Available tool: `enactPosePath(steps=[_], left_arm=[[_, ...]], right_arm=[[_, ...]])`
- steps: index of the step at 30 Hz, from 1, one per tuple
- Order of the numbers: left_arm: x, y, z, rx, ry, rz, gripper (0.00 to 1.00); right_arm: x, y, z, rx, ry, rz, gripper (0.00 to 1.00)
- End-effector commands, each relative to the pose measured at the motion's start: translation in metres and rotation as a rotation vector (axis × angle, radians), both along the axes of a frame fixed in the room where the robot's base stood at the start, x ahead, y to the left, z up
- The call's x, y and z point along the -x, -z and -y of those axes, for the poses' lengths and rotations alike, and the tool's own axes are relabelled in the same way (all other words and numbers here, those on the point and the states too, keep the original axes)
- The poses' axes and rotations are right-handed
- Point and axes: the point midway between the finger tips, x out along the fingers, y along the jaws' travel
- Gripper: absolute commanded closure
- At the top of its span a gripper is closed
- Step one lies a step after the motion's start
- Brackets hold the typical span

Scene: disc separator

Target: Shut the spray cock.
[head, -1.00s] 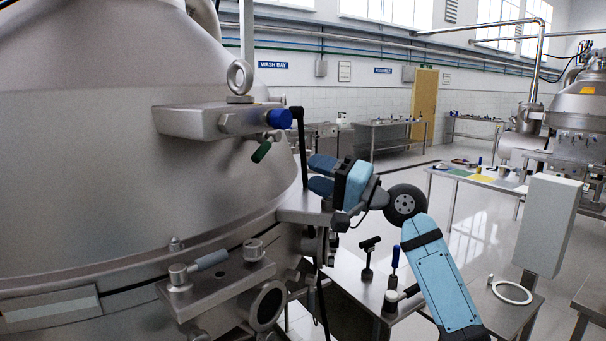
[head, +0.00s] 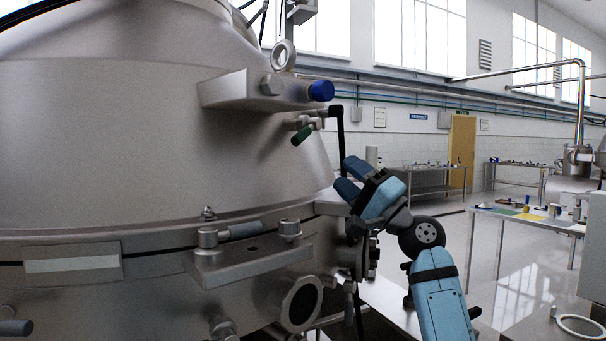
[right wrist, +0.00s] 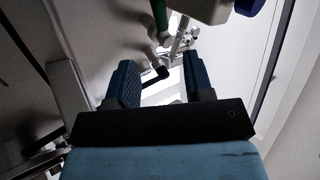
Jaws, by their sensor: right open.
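The spray cock appears to be the small valve with a green handle (head: 302,134), below the metal block on the side of the big steel separator (head: 150,130). Its green handle slants down to the left in the head view. The handle also shows at the top of the right wrist view (right wrist: 159,14), with metal fittings below it. My right gripper (head: 349,179) is open and empty, below and to the right of the green handle. In the right wrist view its two fingers (right wrist: 158,80) are apart, and the handle lies beyond their tips. My left gripper is not in view.
A metal block (head: 262,91) with a blue knob (head: 321,91) juts out above the green handle. A dark hose (head: 341,140) hangs between the handle and my right gripper. A lower bracket (head: 250,263) sticks out from the separator. A table (head: 530,218) stands farther right.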

Motion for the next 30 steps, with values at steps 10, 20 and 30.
enactPosePath(steps=[10, 20, 30], left_arm=[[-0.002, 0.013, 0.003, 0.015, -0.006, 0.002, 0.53], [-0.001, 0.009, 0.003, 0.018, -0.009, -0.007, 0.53], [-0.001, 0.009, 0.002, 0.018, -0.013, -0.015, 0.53]], right_arm=[[-0.005, 0.001, -0.007, -0.061, 0.002, 0.022, 0.53], [-0.038, -0.039, -0.046, -0.060, 0.001, 0.021, 0.53], [-0.067, -0.072, -0.079, -0.060, 0.001, 0.019, 0.53]])
